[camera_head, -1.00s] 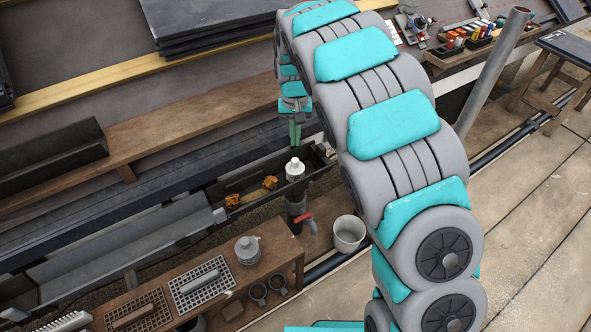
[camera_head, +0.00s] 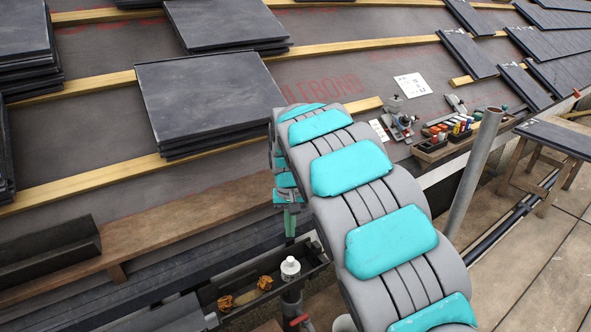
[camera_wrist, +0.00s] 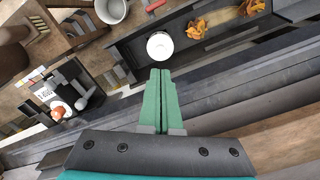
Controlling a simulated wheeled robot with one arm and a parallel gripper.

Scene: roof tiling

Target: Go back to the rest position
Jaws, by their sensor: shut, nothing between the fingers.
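My gripper (camera_wrist: 161,100) is in the middle of the wrist view, its two green fingers side by side and shut with nothing between them. In the head view my gripper (camera_head: 290,222) points down over the dark gutter trough, partly hidden by my own arm. A white-capped bottle (camera_head: 290,268) stands by the trough, just below the fingers in the picture. In the wrist view the white cap (camera_wrist: 160,46) lies just beyond the fingertips; I cannot tell the exact gap.
The trough (camera_wrist: 208,50) holds orange-brown leaves (camera_wrist: 199,26). A grey bucket (camera_wrist: 112,10) is nearby. Slate stacks (camera_head: 205,95) lie on the battened roof. A metal pole (camera_head: 474,172) rises right of my arm. A tool tray (camera_head: 450,135) and a wooden trestle (camera_head: 545,165) are at right.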

